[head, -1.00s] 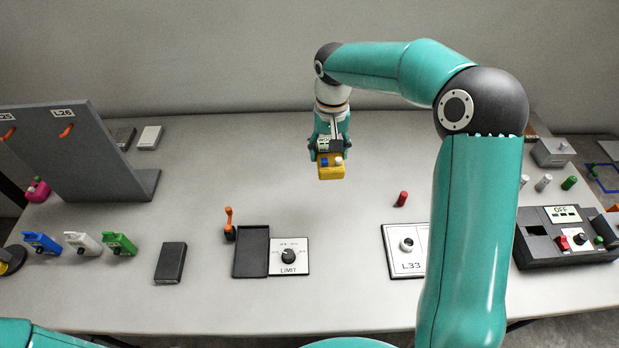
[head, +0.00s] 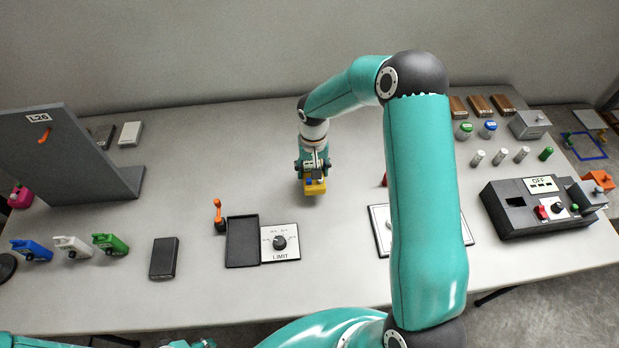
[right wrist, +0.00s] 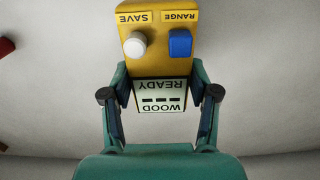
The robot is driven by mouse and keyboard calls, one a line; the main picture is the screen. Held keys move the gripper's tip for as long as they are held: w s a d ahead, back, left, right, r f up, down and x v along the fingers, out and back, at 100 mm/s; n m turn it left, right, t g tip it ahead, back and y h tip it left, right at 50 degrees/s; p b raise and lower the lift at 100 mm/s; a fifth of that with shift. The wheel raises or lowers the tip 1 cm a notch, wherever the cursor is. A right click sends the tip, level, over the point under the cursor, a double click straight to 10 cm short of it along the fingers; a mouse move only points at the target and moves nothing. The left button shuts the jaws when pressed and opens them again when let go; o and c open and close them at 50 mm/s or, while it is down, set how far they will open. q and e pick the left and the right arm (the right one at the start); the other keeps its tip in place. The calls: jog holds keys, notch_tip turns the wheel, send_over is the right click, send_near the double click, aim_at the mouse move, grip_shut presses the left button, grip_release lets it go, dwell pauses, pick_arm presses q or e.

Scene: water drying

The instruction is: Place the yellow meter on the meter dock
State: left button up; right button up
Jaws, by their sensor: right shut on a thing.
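The yellow meter (head: 315,188) is in my right gripper (head: 314,174), above the middle of the table, behind and right of the LIMIT panel (head: 281,243). In the right wrist view, the fingers of the gripper (right wrist: 161,95) are shut on both sides of the meter (right wrist: 158,60). It shows a white SAVE button, a blue RANGE button and a screen reading WOOD READY. An empty black recessed tray (head: 242,241) joins the LIMIT panel's left side; it looks like the meter dock, though no label shows. My left gripper is not in view.
An orange-handled lever (head: 219,215) stands at the tray's back left corner. A black block (head: 164,258) lies left of it. A white panel (head: 381,232) is partly hidden by my right arm. A grey upright board (head: 60,150) stands at left. The table between meter and tray is clear.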

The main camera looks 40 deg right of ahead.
jog(key=shift+f, duration=1.85)
jog(key=o, duration=1)
jog(key=shift+f, duration=0.15)
jog(key=o, duration=0.5)
